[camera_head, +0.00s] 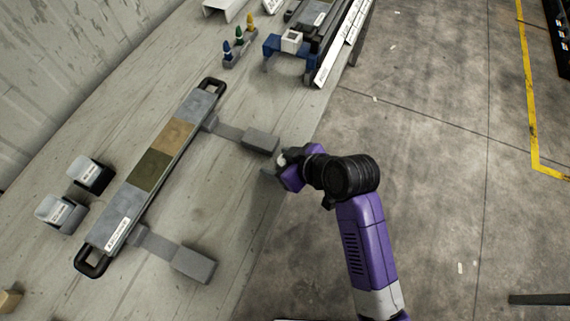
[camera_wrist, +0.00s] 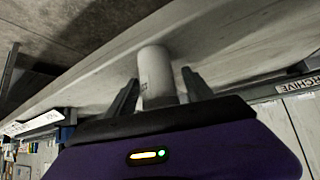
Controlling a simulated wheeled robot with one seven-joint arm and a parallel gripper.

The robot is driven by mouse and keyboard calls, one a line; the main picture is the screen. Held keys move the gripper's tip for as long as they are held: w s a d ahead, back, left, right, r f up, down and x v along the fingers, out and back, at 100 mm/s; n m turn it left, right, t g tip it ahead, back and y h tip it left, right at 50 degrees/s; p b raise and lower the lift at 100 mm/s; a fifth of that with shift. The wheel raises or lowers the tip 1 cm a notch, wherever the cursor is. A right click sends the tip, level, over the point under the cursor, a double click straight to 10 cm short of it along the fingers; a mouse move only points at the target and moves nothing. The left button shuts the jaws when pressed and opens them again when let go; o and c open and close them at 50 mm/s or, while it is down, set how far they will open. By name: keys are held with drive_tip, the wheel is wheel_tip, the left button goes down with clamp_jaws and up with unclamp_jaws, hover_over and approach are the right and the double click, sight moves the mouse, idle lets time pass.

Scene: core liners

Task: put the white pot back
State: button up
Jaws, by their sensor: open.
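A small white cylinder (camera_wrist: 155,72), apparently the white pot, is between the two fingers of my gripper (camera_wrist: 158,92) in the wrist view. Its lower part is hidden by the gripper body. The fingers are open, one on each side, with gaps visible. In the head view my gripper (camera_head: 276,168) is at the bench's right edge, and only a pale bit of the pot (camera_head: 281,160) shows there.
A long core tray (camera_head: 115,222) with dark handles lies along the bench (camera_head: 215,180), with grey supports (camera_head: 262,141) beside it. Two grey-and-black boxes (camera_head: 60,212) sit to its left. A blue fixture (camera_head: 285,48) holding a white block stands at the back.

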clamp_jaws()
drive_tip(key=shift+r, duration=0.1)
